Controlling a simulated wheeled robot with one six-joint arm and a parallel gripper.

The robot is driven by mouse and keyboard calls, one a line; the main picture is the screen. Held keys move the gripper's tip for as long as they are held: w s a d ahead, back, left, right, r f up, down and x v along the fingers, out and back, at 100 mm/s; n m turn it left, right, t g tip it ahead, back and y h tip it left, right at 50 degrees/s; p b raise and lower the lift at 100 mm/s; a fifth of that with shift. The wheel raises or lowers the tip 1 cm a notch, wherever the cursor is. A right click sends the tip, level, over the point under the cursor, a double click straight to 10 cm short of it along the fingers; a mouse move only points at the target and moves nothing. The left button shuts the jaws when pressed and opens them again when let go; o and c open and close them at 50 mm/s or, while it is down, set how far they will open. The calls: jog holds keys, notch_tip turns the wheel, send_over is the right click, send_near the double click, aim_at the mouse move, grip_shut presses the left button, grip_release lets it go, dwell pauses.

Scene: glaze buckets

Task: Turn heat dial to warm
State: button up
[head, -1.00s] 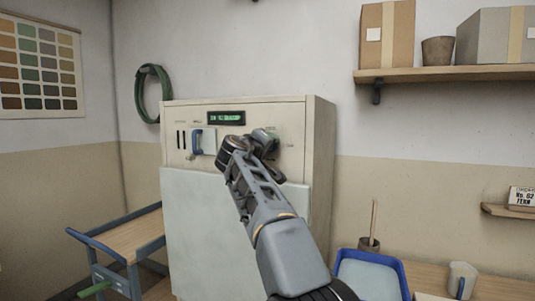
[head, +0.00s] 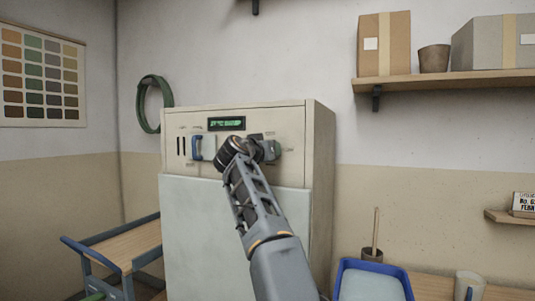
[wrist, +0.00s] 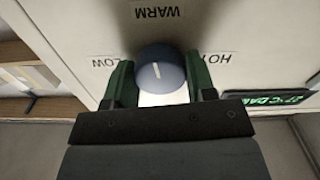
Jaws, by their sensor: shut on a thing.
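The heat dial (wrist: 161,72) is a round grey-blue knob with a short white pointer line on the front of a cream cabinet (head: 320,180). In the wrist view the words around it are upside down: LOW (wrist: 103,61) at left, WARM (wrist: 158,12) at top, HOT (wrist: 217,57) at right. The pointer line runs nearly up and down in the picture, tilted slightly left at its top, toward WARM. My gripper (wrist: 160,80) has a green finger on each side of the dial and is shut on it. In the head view my gripper (head: 269,150) mostly hides the dial.
A lit green display (head: 226,124) and a blue handle (head: 197,147) are on the cabinet front. A wooden cart (head: 125,250) stands at left. A blue tray (head: 371,266) and a cup (head: 469,285) are at lower right. A shelf (head: 440,80) holds boxes.

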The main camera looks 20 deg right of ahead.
jog(key=shift+m, duration=0.9)
jog(key=o, duration=0.9)
jog(key=b+v, duration=0.4)
jog(key=v, duration=0.9)
jog(key=shift+s+a, duration=0.2)
jog(key=shift+a, duration=0.15)
